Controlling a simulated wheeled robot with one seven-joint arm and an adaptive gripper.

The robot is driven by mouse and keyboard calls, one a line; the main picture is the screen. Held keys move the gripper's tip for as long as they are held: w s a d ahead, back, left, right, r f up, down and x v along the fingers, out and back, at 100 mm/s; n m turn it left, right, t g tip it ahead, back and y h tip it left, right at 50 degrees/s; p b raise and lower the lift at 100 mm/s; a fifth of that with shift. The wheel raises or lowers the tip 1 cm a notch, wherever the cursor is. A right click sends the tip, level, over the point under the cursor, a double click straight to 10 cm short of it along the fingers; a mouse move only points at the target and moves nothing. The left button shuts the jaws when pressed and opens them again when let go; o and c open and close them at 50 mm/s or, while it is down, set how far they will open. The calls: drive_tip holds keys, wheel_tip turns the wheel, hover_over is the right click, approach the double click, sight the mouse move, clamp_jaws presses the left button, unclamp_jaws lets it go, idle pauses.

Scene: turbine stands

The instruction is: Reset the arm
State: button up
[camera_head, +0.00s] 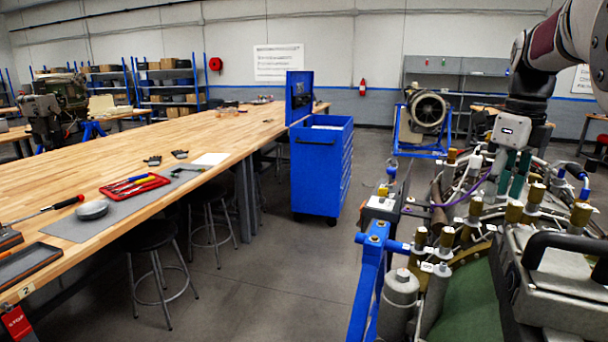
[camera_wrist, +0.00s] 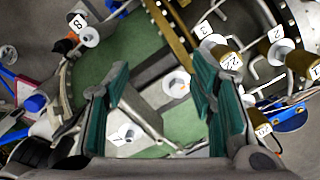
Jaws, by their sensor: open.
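My gripper (camera_head: 508,180) hangs down at the right of the head view, over the turbine engine (camera_head: 450,300) with its brass fittings and hoses. Its two teal-lined fingers are spread apart, and they also show in the wrist view (camera_wrist: 160,72). Nothing is held between them. In the wrist view, the green engine body (camera_wrist: 125,48), a grey bracket and white-capped fittings lie beneath the fingers. Several fittings carry white number labels, such as one marked 8 (camera_wrist: 77,23). The exact gap between fingertips and fittings cannot be told.
The engine's blue stand (camera_head: 368,285) and a black-handled grey case (camera_head: 560,290) are close by. A long wooden workbench (camera_head: 130,185) with a red tool tray (camera_head: 135,186) is at left. A blue tool cart (camera_head: 320,170) stands mid-room. Floor between bench and engine is clear.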

drive_tip(key=s+a+r+n+t, duration=0.2)
drive_tip(key=s+a+n+t, duration=0.1)
drive_tip(key=s+a+n, duration=1.05)
drive_tip(key=s+a+f+n, duration=0.1)
drive_tip(key=s+f+n, duration=0.1)
drive_tip(key=s+n, duration=0.2)
drive_tip(key=s+a+f+n+t, duration=0.1)
drive_tip(key=s+a+f+n, duration=0.1)
drive_tip(key=n, duration=0.5)
drive_tip(key=s+a+f+n+t, duration=0.1)
drive_tip(key=s+f+n, duration=0.2)
drive_tip(key=s+n, duration=0.3)
drive_tip(key=shift+s+a+f, duration=0.15)
drive_tip(key=shift+a+f, duration=0.05)
drive_tip(key=shift+a, duration=0.1)
